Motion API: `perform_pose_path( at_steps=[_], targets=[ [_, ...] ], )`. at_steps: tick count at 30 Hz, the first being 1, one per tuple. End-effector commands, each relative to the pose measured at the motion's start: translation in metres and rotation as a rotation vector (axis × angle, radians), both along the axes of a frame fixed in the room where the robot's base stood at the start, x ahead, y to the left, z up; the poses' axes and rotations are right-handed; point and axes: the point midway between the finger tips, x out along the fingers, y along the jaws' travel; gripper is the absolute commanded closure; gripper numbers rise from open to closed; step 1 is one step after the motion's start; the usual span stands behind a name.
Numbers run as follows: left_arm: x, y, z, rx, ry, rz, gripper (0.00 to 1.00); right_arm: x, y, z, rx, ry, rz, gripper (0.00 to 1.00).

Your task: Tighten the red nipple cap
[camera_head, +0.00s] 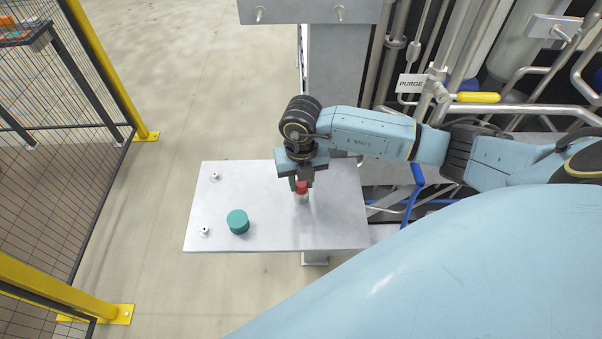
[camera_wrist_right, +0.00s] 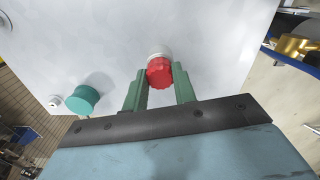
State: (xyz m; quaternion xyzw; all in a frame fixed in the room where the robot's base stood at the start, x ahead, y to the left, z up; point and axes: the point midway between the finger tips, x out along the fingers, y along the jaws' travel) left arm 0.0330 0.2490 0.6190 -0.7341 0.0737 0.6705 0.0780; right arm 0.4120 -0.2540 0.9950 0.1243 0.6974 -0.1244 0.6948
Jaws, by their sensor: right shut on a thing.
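The red nipple cap (camera_head: 302,187) sits on top of a short pale nipple (camera_head: 302,198) that stands on the grey table plate (camera_head: 275,222). In the right wrist view the red cap (camera_wrist_right: 160,72) is between the green fingers of my right gripper (camera_wrist_right: 160,85), with the pale nipple (camera_wrist_right: 159,52) just beyond it. My right gripper (camera_head: 301,184) reaches down over the cap from the head view's right side and is shut on it. The fingers partly hide the cap's sides. My left gripper is in neither view.
A teal round cap (camera_head: 238,221) lies on the plate, left of my right gripper. Two small white fittings (camera_head: 214,176) (camera_head: 204,230) stand near the plate's left edge. Pipes with a yellow-handled valve (camera_head: 478,97) and a PURGE label (camera_head: 411,84) are behind at right. Yellow-framed fencing (camera_head: 100,70) stands left.

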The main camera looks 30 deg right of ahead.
Motion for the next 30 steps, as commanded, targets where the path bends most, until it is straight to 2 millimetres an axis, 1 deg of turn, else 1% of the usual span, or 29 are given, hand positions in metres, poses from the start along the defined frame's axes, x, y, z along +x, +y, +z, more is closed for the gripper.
perform_pose_path(
  at_steps=[1,2,3,8,9,16,20,23,26,30],
  targets=[
    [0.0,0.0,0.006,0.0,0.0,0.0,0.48,0.004,-0.001,0.008,0.001,-0.011,-0.056,0.98],
    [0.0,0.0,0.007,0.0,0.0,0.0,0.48,0.004,-0.001,0.008,0.001,-0.012,-0.082,1.0],
    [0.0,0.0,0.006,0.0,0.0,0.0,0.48,0.005,-0.001,0.007,0.0,-0.014,-0.091,0.71],
    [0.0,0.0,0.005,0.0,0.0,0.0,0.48,0.003,-0.001,0.004,0.0,-0.01,-0.085,0.5],
    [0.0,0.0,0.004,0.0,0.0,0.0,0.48,0.003,-0.001,0.004,0.0,-0.009,-0.085,0.48],
    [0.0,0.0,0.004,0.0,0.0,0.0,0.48,0.002,0.0,0.002,0.0,-0.005,-0.082,0.48],
    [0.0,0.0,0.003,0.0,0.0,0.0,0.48,0.002,-0.001,0.009,0.0,-0.005,-0.082,0.48],
    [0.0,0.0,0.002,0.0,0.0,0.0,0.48,0.003,-0.001,0.024,0.0,-0.009,-0.081,0.48],
    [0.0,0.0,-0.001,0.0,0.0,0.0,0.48,0.003,-0.001,0.045,0.0,-0.011,-0.08,0.48],
    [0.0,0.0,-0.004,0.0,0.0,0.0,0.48,0.003,-0.001,0.078,0.0,-0.012,-0.08,0.48]
  ],
)
